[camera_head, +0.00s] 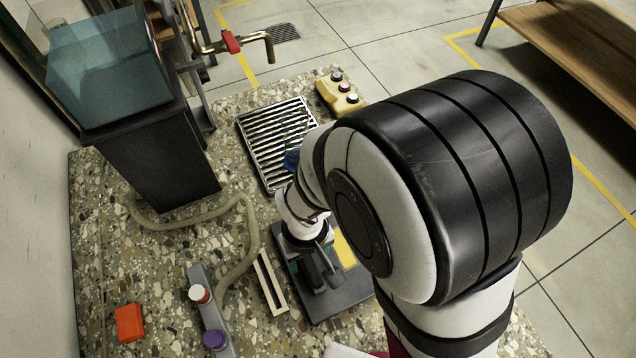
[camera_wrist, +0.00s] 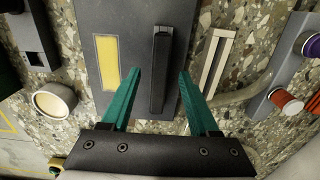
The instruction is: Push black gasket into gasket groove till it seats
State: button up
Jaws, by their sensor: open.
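A long black bar, apparently the black gasket (camera_wrist: 159,50), lies on a dark grey plate (camera_wrist: 110,15) with a yellow patch in the wrist view. My gripper (camera_wrist: 158,73) is open, its green fingers on either side of the bar's near part, with gaps visible. Contact and height above the plate cannot be told. A cream piece with a long narrow slot, apparently the gasket groove (camera_wrist: 209,80), lies on the speckled surface right of the plate. In the head view the slotted piece (camera_head: 264,284) is left of the plate (camera_head: 342,298), and my gripper (camera_head: 322,276) partly hides the bar.
A grey rail holds a red-and-white knob (camera_head: 199,294) and a purple knob (camera_head: 215,339). A beige hose (camera_head: 249,245) runs close to the slotted piece. A red box (camera_head: 129,322), slatted grate (camera_head: 275,140), yellow block (camera_head: 340,97) and dark tank stand (camera_head: 155,150) surround the area.

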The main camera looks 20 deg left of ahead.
aim_at(309, 262)
notch_tip(309, 262, up, 15)
jog(key=shift+f, duration=0.15)
jog(key=shift+f, duration=0.25)
jog(key=shift+c, duration=1)
jog(key=shift+n, duration=0.8)
jog(key=f, duration=1.2)
jog(key=shift+w+a, duration=0.35)
grip_shut()
jog(key=shift+f, duration=0.7)
